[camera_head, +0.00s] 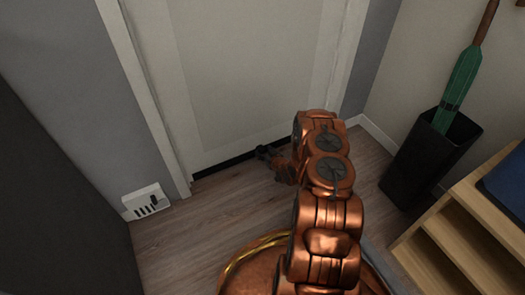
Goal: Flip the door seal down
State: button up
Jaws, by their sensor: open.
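A pale door (245,75) stands shut in a white frame at the top of the view. A dark strip (226,165), which looks like the door seal, runs along its bottom edge just above the floor. Whether it is flipped up or down I cannot tell. My gripper (266,154) is low by the door's foot, in front of the strip, with its dark fingers toward it. It is open and seems to hold nothing. It hides part of the strip; whether it touches it I cannot tell. My copper arm covers the strip's right end.
A white slotted box (147,202) is at the wall's foot left of the door. A black bin (432,152) holding a green umbrella (460,86) stands at right. Wooden shelving (468,225) is at lower right. The wood floor (195,235) before the door is clear.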

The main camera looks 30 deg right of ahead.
jog(key=v, duration=0.9)
jog(key=shift+s, duration=0.3)
